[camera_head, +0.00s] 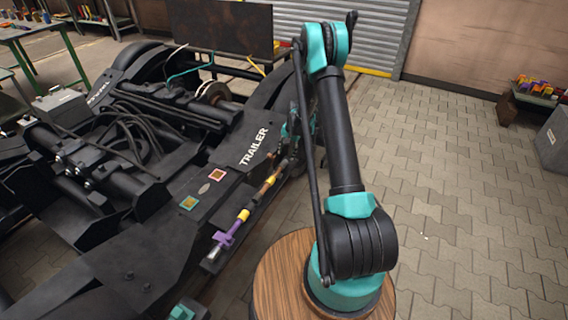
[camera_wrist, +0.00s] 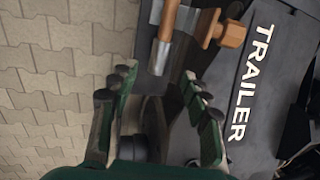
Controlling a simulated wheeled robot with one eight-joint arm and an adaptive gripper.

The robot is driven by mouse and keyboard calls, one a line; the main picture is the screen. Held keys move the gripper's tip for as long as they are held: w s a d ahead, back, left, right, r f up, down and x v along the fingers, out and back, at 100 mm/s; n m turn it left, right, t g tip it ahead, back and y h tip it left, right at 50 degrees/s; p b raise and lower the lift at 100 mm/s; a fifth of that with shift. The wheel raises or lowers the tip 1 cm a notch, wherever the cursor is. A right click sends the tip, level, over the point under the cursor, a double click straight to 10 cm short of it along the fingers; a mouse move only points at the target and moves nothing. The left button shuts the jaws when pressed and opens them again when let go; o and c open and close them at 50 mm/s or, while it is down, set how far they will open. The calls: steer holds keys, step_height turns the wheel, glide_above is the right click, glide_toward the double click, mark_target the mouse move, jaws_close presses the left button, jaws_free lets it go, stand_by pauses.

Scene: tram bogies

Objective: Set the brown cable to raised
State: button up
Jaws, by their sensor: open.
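The brown cable (camera_wrist: 171,18) shows at the top of the wrist view, ending in a bare metal sleeve (camera_wrist: 160,57). A brown hex-shaped piece (camera_wrist: 232,35) is beside it on a grey bracket. In the head view a brown length (camera_head: 268,186) lies along the near right side of the dark bogie frame (camera_head: 215,165), below the word TRAILER. My gripper (camera_wrist: 157,92) is open and empty in the wrist view, its fingers spread just short of the sleeve, apart from it. In the head view my gripper is mostly hidden behind my arm and the frame edge.
A purple clamp-like part (camera_head: 224,238) with yellow pieces sits along the same side. Teal (camera_head: 190,70), white and yellow cables show at the far end. A dark panel (camera_head: 220,30) stands behind.

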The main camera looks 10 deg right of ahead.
mark_target(284, 162)
steer(key=f, duration=0.4)
steer(key=a+f, duration=0.1)
steer(key=f, duration=0.2)
steer(key=shift+w+a+f, duration=0.1)
steer(key=shift+w, duration=0.3)
jaws_close()
